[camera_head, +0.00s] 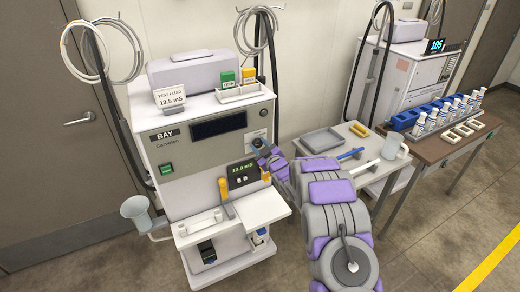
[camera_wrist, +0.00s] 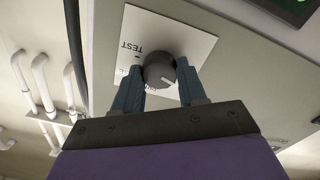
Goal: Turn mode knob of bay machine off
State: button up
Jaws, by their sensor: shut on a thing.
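The bay machine (camera_head: 185,150) stands at the left of centre in the head view, with a "BAY" label on its front. Its mode knob (camera_wrist: 158,72) is a dark round knob with a light pointer line, on a white plate (camera_wrist: 190,40) in the wrist view. "TEST" is printed on the plate, upside down in this view; other lettering is partly hidden. My gripper (camera_wrist: 160,82) has one finger on each side of the knob and is shut on it. In the head view my gripper (camera_head: 261,147) is at the machine's right front, largely covering the knob.
A small screen (camera_head: 243,174) reading 13.0 mS and a yellow-orange part (camera_head: 266,172) sit just below my gripper. A shelf (camera_head: 262,207) juts out beneath. A table with a grey tray (camera_head: 321,140) and jug (camera_head: 395,147) stands at right, close to my arm.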

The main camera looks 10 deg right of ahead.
jog(key=shift+f+n+b, duration=0.2)
jog(key=shift+n+b, duration=0.65)
jog(key=shift+n, duration=0.65)
jog(key=o, duration=1.1)
jog(key=shift+r, duration=0.1)
jog(key=shift+c, duration=0.2)
jog(key=shift+s, duration=0.15)
jog(key=p+v, duration=0.2)
jog(key=v, duration=1.5)
jog(key=shift+p, duration=0.4)
